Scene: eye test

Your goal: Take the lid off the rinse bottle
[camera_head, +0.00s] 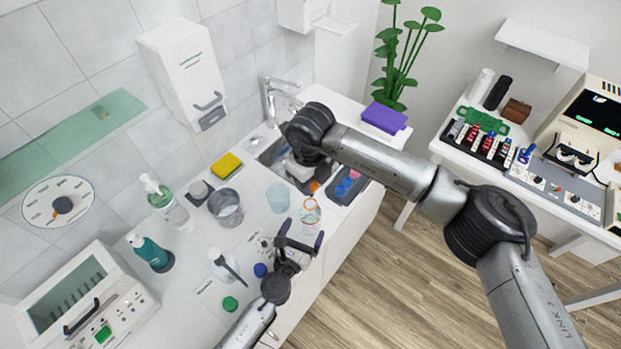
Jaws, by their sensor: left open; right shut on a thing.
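A clear vessel with an orange ring (310,214) stands near the counter's front edge; I cannot be sure it is the rinse bottle. My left gripper (301,233) is open, its fingertips just short of this vessel on its near side. My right gripper (307,179) is over the front of the sink, shut on a small orange thing (314,186) that could be a lid. My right wrist hides most of the grip. A white bottle (220,266) with a dark bar across it stands left of my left gripper.
A clear cup (278,197), a glass beaker (226,208) and pump bottles (152,254) stand on the counter. A blue cap (260,270) and a green cap (230,304) lie near my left arm. A dark tray (347,187) is right of the sink.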

